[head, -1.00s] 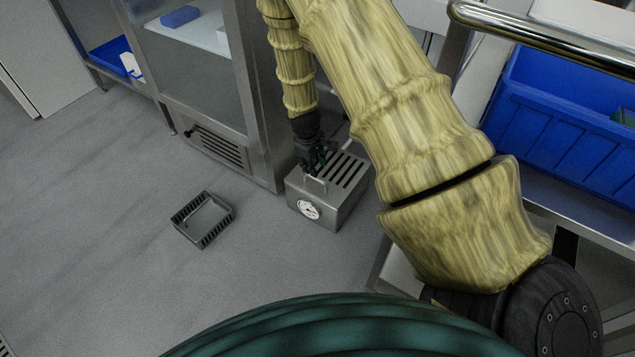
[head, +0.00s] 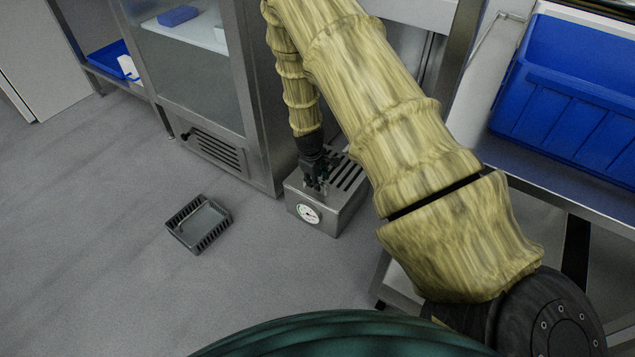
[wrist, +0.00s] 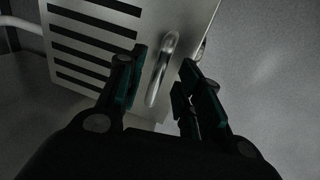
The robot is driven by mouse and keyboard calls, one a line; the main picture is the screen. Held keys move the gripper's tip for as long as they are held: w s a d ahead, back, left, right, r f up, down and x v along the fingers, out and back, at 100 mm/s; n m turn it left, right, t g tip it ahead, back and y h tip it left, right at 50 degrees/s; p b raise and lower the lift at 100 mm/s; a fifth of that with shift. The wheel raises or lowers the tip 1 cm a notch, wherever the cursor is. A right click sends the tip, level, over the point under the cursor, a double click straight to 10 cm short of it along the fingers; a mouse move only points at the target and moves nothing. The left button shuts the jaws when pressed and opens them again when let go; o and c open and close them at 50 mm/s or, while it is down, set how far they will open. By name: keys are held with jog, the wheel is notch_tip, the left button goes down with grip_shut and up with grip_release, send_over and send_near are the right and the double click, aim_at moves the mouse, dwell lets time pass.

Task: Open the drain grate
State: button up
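A steel box (head: 328,222) with a round dial gauge (head: 308,213) on its front stands on the floor beside a cabinet. Its slotted top, the grate (head: 349,172), lies flat and closed as far as I can see; it also shows in the wrist view (wrist: 92,30). A bent metal bar handle (wrist: 161,70) rises near one edge of the grate. My gripper (head: 318,186) is low over the handle end of the box. In the wrist view my gripper (wrist: 161,84) is open, with one finger on each side of the handle. A small gap shows on both sides.
A grey slatted basket (head: 198,223) lies on the floor left of the box. A steel cabinet (head: 262,130) with a low vent grille stands close behind and left. A table with a blue bin (head: 570,110) is at right. The floor in front is clear.

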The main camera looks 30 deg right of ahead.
jog(key=shift+d+f, duration=0.1)
jog(key=shift+f, duration=0.35)
